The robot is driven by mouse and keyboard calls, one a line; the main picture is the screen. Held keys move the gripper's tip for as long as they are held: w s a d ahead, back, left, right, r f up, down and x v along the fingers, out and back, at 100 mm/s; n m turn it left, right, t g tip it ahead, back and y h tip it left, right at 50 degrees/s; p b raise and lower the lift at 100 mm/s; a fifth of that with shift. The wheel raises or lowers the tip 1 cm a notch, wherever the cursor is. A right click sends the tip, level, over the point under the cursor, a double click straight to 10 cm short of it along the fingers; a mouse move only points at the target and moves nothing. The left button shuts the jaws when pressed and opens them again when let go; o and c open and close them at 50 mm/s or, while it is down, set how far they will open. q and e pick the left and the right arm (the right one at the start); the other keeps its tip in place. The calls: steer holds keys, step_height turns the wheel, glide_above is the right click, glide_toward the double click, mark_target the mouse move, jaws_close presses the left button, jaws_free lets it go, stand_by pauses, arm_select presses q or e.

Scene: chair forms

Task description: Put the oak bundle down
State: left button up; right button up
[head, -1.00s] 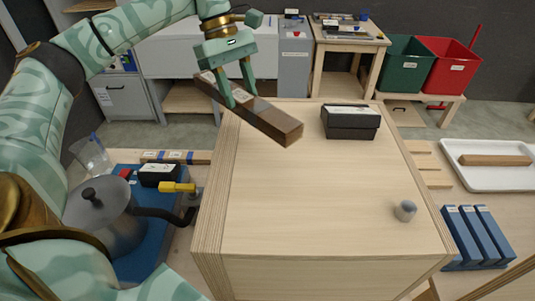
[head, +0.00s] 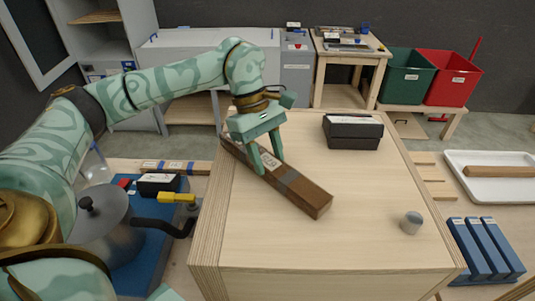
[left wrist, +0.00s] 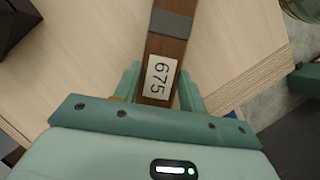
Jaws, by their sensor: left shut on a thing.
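The oak bundle (head: 301,189) is a long brown bar with a grey band and a white label, which reads 675 in the left wrist view (left wrist: 166,52). It lies diagonally over the light wooden box top (head: 340,235), its near end pointing right. My left gripper (head: 267,168) is shut on it around the labelled part. Whether its underside touches the box top I cannot tell. The bundle's far end is partly behind the gripper. My right gripper is not in view.
A black box (head: 352,132) stands at the back right of the top, and a small grey cylinder (head: 412,222) near its right front. A metal pot (head: 103,230) and yellow-handled clamp (head: 178,198) are left. The top's middle front is clear.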

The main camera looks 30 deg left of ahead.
arm_select(q)
steer(key=o, duration=1.2)
steer(key=shift+f, duration=0.1)
steer(key=shift+c, duration=0.2)
